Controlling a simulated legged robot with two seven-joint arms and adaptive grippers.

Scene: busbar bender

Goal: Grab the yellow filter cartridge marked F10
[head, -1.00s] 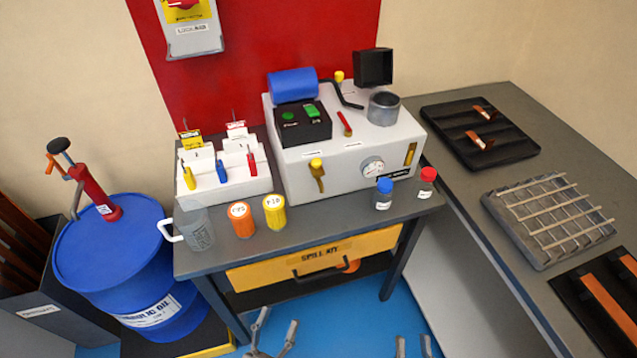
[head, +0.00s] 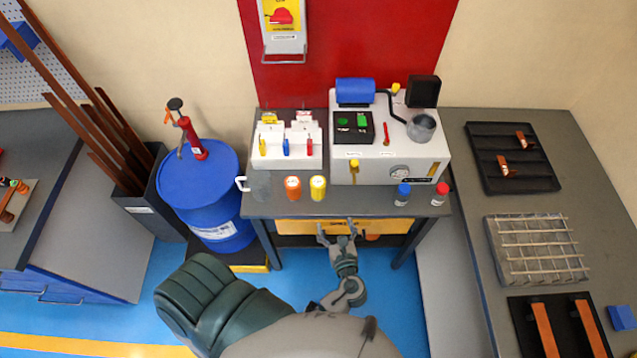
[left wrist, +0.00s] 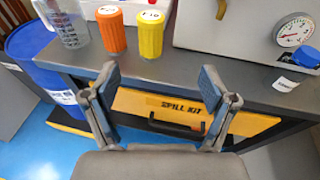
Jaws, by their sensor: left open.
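The yellow filter cartridge (head: 318,188) stands upright near the front of the grey table, right beside an orange cartridge (head: 293,188). In the left wrist view the yellow cartridge (left wrist: 151,34) shows a white top label that appears to read F10, and the orange one (left wrist: 111,29) is to its left. My left gripper (head: 337,228) is open and empty, in front of the table's front edge, short of the cartridges. Its fingers (left wrist: 160,85) are spread wide in the left wrist view, with the yellow cartridge beyond them. My right gripper is not seen.
A clear jug (head: 260,184) stands left of the cartridges. Behind them are a white rack (head: 287,152) and a white machine (head: 385,165). Blue-capped (head: 402,195) and red-capped (head: 440,194) bottles stand to the right. A yellow spill kit drawer (left wrist: 180,112) sits below the tabletop.

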